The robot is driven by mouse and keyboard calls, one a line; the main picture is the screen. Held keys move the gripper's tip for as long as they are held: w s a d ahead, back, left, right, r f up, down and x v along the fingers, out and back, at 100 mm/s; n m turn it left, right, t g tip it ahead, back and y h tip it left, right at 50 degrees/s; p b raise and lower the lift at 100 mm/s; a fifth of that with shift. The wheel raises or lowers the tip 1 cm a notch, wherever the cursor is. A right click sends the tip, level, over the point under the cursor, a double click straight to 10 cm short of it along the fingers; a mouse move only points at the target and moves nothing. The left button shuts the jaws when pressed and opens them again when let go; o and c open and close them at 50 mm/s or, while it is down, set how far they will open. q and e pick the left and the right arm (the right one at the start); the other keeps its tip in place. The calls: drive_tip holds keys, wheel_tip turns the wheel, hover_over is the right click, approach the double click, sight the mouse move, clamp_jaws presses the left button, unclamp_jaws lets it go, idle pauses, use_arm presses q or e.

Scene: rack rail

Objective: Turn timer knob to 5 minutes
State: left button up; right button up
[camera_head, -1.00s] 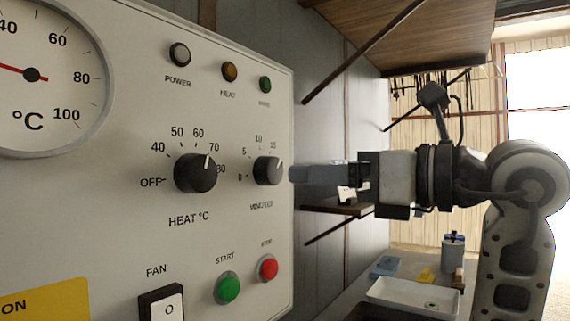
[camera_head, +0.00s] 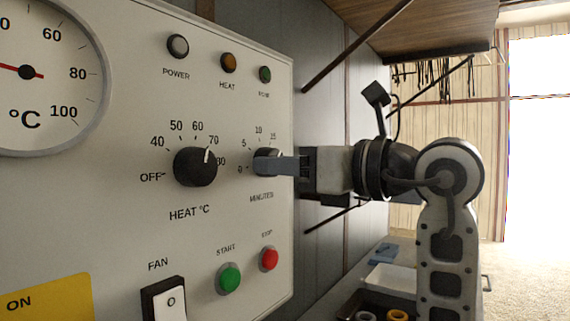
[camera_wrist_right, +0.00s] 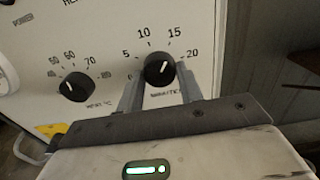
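The black timer knob (camera_head: 266,154), marked MINUTES, sits on the pale control panel (camera_head: 120,245) in the head view. My right gripper (camera_head: 272,166) reaches it from the right, its finger covering the lower part of the knob. In the right wrist view the timer knob (camera_wrist_right: 158,69) lies between the tips of my right gripper (camera_wrist_right: 160,80), one finger on each side. The fingers are apart; firm contact is not clear. The knob's white mark points up and right there, near the 15 to 20 side. My left gripper is not in view.
The heat knob (camera_head: 195,166) is left of the timer knob. The green start button (camera_head: 229,278), red stop button (camera_head: 269,258) and fan switch (camera_head: 164,301) are below. A wooden shelf (camera_head: 430,25) overhangs at upper right. A white tray (camera_head: 390,279) lies low right.

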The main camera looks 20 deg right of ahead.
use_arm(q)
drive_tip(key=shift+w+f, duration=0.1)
use_arm(e)
drive_tip(key=shift+n, duration=0.4)
use_arm(q)
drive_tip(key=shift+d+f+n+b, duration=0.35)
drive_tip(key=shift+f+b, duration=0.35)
drive_tip(key=shift+b, duration=1.65)
use_arm(e)
drive_tip(key=shift+d+n, duration=0.1)
drive_tip(key=shift+n, duration=8.3)
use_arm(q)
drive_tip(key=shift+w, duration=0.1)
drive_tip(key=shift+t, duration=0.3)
use_arm(e)
drive_tip(key=o, duration=1)
drive_tip(key=shift+r, duration=0.1)
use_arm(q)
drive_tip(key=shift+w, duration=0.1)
